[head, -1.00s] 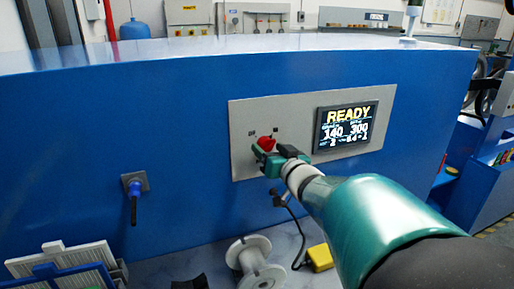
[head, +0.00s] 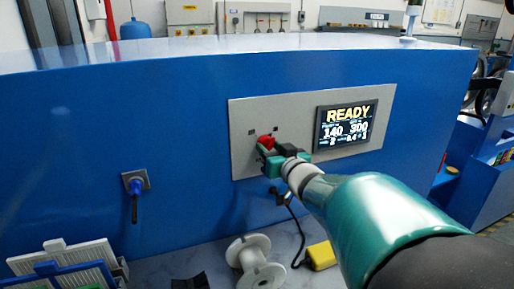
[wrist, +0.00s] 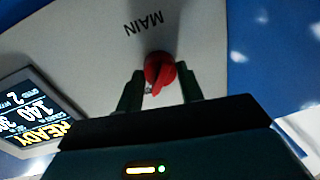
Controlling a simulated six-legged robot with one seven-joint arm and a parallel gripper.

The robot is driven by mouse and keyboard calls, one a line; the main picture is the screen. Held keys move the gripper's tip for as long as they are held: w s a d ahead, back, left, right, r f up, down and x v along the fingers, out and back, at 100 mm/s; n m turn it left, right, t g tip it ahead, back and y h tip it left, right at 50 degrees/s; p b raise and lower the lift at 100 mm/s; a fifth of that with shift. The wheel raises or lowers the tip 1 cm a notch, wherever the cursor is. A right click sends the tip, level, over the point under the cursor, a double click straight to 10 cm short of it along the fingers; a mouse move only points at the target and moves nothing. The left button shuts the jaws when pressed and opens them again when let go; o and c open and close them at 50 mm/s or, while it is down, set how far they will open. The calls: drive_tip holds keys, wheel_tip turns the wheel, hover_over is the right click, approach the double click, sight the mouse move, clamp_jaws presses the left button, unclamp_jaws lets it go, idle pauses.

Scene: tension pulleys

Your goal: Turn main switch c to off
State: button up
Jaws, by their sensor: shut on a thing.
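The main switch (head: 267,140) is a red rotary knob on a light grey panel (head: 245,115) set in the blue machine front. In the wrist view the knob (wrist: 157,66) sits below the upside-down word MAIN, its grip ridge tilted slightly. My gripper (head: 268,152) is at the knob, and in the wrist view (wrist: 161,80) one dark finger stands on each side of it. It is shut on the knob. The finger contact and the position marks by the knob are too small or hidden to read clearly.
A READY display (head: 347,124) is right of the switch. A blue plug (head: 135,186) with a hanging cable is at the left. Below lie a white spool (head: 250,255), a yellow box (head: 320,256) with a black cable, and a grey-and-blue rack (head: 65,262).

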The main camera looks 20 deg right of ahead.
drive_tip(key=n, duration=0.4)
drive_tip(key=shift+r, duration=0.15)
drive_tip(key=n, duration=0.4)
drive_tip(key=shift+a+g, duration=0.1)
drive_tip(key=shift+g, duration=0.2)
drive_tip(key=n, duration=0.4)
drive_tip(key=shift+r+h, duration=0.1)
drive_tip(key=shift+h, duration=0.3)
drive_tip(key=shift+n, duration=2)
drive_tip(key=o, duration=1)
drive_tip(key=s, duration=0.9)
drive_tip(key=s+r, duration=0.1)
drive_tip(key=s, duration=0.3)
drive_tip(key=shift+s, duration=0.4)
